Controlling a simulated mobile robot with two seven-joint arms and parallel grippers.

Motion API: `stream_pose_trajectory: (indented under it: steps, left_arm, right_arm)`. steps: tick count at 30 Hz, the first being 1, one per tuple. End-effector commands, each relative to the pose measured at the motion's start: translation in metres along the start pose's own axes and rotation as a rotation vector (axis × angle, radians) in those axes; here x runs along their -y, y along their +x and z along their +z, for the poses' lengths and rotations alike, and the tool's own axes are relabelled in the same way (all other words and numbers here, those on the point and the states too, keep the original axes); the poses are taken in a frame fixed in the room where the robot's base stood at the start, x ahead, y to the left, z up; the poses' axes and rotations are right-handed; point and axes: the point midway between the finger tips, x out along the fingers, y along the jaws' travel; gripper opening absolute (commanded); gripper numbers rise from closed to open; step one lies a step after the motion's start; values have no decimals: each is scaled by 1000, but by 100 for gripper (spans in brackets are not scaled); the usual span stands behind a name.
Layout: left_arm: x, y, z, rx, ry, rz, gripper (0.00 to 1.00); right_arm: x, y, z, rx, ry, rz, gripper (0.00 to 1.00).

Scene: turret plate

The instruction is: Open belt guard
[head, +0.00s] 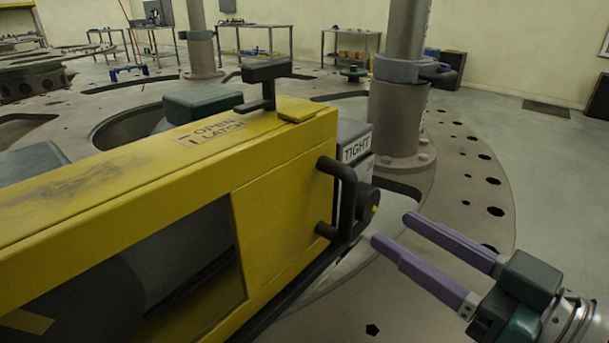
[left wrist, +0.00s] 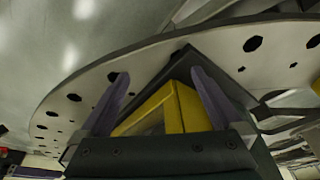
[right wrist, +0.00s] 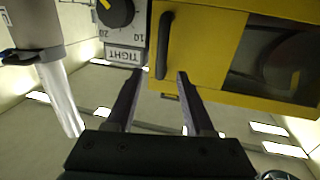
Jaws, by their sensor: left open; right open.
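The yellow belt guard (head: 285,185) fills the left and middle of the head view; its windowed face is toward me. A black upright handle (head: 345,198) stands on its right end, and a black latch (head: 265,82) rises from its top beside the "OPEN LATCH" lettering. My right gripper (head: 392,228) is open and empty, right of the handle and apart from it. In the right wrist view the handle (right wrist: 164,45) lies beyond the fingertips, roughly between their lines. My left gripper (left wrist: 160,73) is open, with part of the yellow guard (left wrist: 172,105) seen between its fingers; contact cannot be told.
A grey box marked "TIGHT" (head: 358,148) with a dial sits behind the guard's right end. A thick grey column (head: 398,110) stands behind it. The round plate (head: 465,185) has several holes. Tables (head: 350,45) stand far back. Open floor (head: 560,170) lies at right.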

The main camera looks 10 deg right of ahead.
Motion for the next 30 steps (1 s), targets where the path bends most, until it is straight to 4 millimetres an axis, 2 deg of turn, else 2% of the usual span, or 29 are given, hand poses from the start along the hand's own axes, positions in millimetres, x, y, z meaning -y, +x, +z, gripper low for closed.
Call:
stream_pose_trajectory:
  steps: [9,15,26,30]
  left_arm:
    - [1,4,2,2,3,-4,100]
    - [1,6,3,2,3,-4,100]
    - [0,7,3,1,-1,0,100]
    - [-1,7,3,1,-5,3,100]
  right_arm:
    - [0,58,-2,-4,0,0,53]
    - [0,83,-1,-1,0,0,53]
    - [1,90,-1,1,0,-1,53]
    - [1,89,-1,1,0,-1,40]
